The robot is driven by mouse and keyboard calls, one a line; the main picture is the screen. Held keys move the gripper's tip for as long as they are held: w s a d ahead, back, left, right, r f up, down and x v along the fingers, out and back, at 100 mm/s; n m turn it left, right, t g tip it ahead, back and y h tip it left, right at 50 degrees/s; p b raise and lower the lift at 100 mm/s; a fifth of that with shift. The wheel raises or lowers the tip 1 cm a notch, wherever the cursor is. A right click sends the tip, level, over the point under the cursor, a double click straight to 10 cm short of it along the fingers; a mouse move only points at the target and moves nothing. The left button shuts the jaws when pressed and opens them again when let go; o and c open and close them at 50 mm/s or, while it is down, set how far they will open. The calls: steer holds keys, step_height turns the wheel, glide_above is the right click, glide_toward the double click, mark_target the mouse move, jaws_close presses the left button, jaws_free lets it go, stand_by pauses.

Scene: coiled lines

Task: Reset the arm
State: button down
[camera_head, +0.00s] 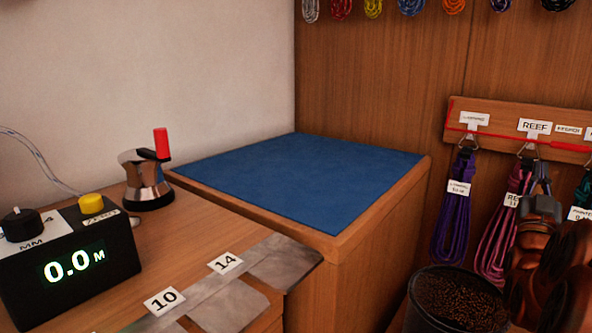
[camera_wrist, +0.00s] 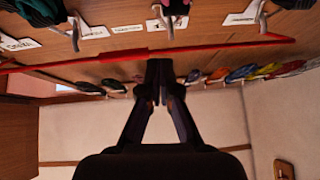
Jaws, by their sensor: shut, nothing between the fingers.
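My gripper (camera_wrist: 161,68) is in the middle of the wrist view, its two dark fingers meeting at the tips with nothing between them. In that view the fingertips appear close to a red line (camera_wrist: 225,45) along the labelled hook board; I cannot tell whether they touch it. In the head view my arm stands at the lower right, in front of the hanging coils, and covers part of the purple-pink coil (camera_head: 500,235) under the REEF label.
The wooden board (camera_head: 490,110) carries hooks and coils. A dark bucket (camera_head: 455,300) stands below. A blue-topped wooden bench (camera_head: 300,180) is bare. A counter reading 0.0 (camera_head: 70,265) and a metal device with a red handle (camera_head: 148,180) stand on the left worktop.

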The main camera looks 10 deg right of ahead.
steer(key=w+a+n+g+y+p, duration=0.3)
steer(key=w+a+y+p, duration=0.65)
steer(key=a+p, duration=0.2)
steer(key=s+a+n+g+y+p, duration=0.2)
steer(key=a+g+y+p, duration=0.25)
steer(key=a+p, duration=0.65)
steer(key=s+a+r+n+g+y+p, duration=0.25)
steer(key=s+a+g+p, duration=0.3)
steer(key=s+a, duration=0.85)
steer(key=s+a+r+g+y+p, duration=0.1)
steer(key=s+a+r+g+p, duration=0.2)
steer(key=s, duration=0.5)
steer(key=s+a+r+n+g+p, duration=0.1)
steer(key=s+a+r+g+p, duration=0.2)
steer(key=s, duration=0.6)
steer(key=a+p, duration=0.2)
steer(key=a, duration=0.1)
steer(key=shift+s+a+y, duration=0.25)
steer(key=shift+y, duration=0.1)
steer(key=shift+a+r+n, duration=0.1)
steer(key=shift+a+n, duration=0.05)
steer(key=shift+n, duration=0.2)
